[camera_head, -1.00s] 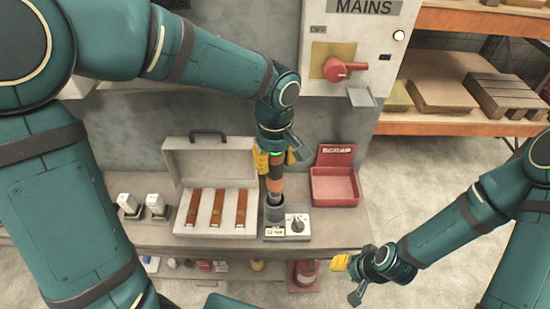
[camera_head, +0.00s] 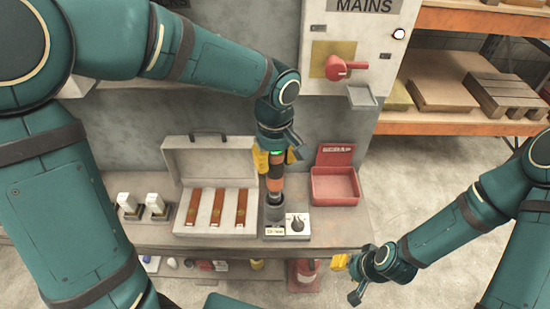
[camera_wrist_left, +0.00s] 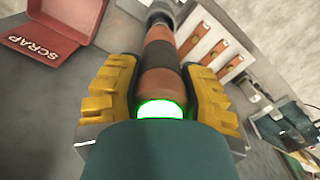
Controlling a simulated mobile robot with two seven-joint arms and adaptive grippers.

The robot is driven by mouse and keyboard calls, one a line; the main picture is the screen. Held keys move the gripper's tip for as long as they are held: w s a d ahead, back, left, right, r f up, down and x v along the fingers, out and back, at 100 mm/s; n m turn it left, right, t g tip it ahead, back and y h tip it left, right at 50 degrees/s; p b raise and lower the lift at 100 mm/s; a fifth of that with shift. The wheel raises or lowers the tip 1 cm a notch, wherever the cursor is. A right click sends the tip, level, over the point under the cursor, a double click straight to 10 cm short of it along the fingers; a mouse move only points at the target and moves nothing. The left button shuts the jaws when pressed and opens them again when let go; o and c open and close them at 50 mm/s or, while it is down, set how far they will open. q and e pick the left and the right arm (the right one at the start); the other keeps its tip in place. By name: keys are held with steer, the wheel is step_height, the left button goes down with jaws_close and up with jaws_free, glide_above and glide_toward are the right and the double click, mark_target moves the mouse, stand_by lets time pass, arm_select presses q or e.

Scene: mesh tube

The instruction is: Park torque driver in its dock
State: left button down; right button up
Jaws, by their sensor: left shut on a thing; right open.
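The torque driver (camera_head: 275,178) is orange and dark, with a green-lit ring near its top. It stands about upright in the head view. My left gripper (camera_head: 277,158) is shut on its upper body; the yellow fingers clasp it on both sides, as the left wrist view (camera_wrist_left: 162,95) also shows. The dock (camera_head: 274,212) is a dark cup on the bench, directly below the driver. The driver's lower tip meets the cup's mouth; how deep it sits is hidden. My right gripper (camera_head: 348,277) is open and empty, low at the right, in front of the bench.
A dial box (camera_head: 297,224) adjoins the dock. An open case (camera_head: 247,212) with several brown strips stands left of it. A red scrap bin (camera_head: 336,188) stands to the right. The mains box (camera_head: 352,50) hangs on the wall above. Two white-topped items (camera_head: 156,204) stand far left.

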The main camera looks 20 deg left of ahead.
mark_target(275, 180)
arm_select(q)
steer(key=shift+f+b, duration=1.15)
steer(key=shift+f, duration=0.2)
stand_by(1.9)
steer(key=shift+f+b, duration=1.95)
steer(key=shift+f, duration=0.45)
stand_by(2.3)
